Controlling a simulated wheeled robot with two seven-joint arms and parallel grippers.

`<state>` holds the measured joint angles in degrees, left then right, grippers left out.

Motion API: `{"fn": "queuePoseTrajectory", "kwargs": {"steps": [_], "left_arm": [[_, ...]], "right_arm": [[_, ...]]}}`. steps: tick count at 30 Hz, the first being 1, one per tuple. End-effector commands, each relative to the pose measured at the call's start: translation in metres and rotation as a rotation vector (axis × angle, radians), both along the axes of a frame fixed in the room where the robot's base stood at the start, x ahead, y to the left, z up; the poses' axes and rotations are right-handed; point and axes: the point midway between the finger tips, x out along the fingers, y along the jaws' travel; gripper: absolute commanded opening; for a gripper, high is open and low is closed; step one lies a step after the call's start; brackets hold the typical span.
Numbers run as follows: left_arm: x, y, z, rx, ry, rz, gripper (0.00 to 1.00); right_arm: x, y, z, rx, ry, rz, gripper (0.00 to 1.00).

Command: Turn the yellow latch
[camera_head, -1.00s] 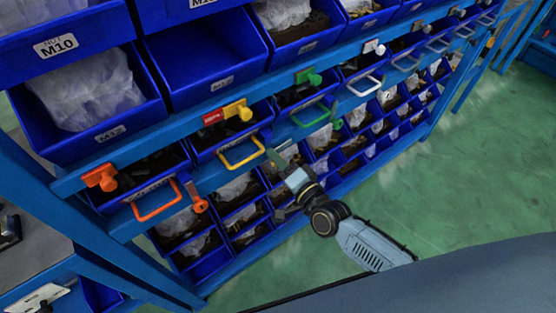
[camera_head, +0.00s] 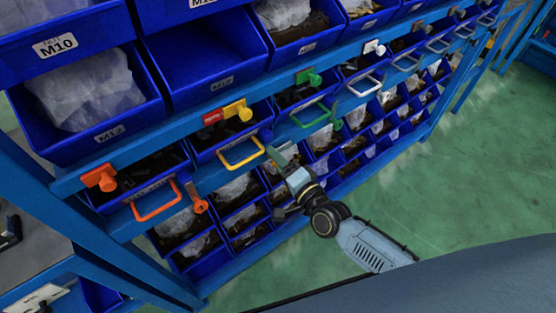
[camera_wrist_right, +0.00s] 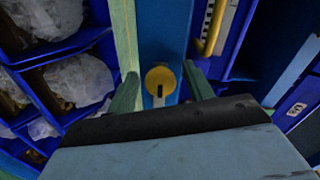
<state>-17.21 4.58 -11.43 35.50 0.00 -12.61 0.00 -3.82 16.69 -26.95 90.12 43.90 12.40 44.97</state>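A round yellow latch (camera_wrist_right: 160,80) with a dark slot shows in the right wrist view on a blue rail. My right gripper (camera_wrist_right: 159,70) is open, with one greenish finger on each side of the latch and gaps between. In the head view my right gripper (camera_head: 278,158) is at the rail just right of the yellow handle (camera_head: 241,153), and it hides this latch. The yellow handle also shows in the wrist view (camera_wrist_right: 213,28). A yellow block-like catch (camera_head: 238,110) sits on the upper rail beside a red label. My left gripper is not in view.
An orange handle (camera_head: 157,203) and orange latch (camera_head: 197,200) are to the left. A green handle (camera_head: 310,116) and green latch (camera_head: 337,125) are to the right. Blue bins with bagged parts (camera_head: 85,90) fill the rack. The green floor (camera_head: 440,190) at right is clear.

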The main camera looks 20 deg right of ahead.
Motion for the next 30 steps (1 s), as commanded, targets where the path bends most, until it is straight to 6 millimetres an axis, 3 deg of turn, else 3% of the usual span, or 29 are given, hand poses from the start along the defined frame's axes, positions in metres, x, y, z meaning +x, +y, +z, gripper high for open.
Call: {"fn": "queuePoseTrajectory", "kwargs": {"steps": [7,11,24,30], "left_arm": [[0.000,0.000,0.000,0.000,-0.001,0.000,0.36],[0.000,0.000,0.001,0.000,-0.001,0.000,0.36],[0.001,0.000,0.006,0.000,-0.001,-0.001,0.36],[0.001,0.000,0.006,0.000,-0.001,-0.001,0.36]], "right_arm": [[-0.001,-0.001,0.000,0.000,0.000,0.000,0.52],[-0.012,-0.005,0.000,-0.001,0.000,0.000,0.52],[-0.099,-0.036,0.000,-0.003,0.002,0.001,0.52],[-0.121,-0.044,0.000,-0.001,0.001,0.001,0.52]]}}
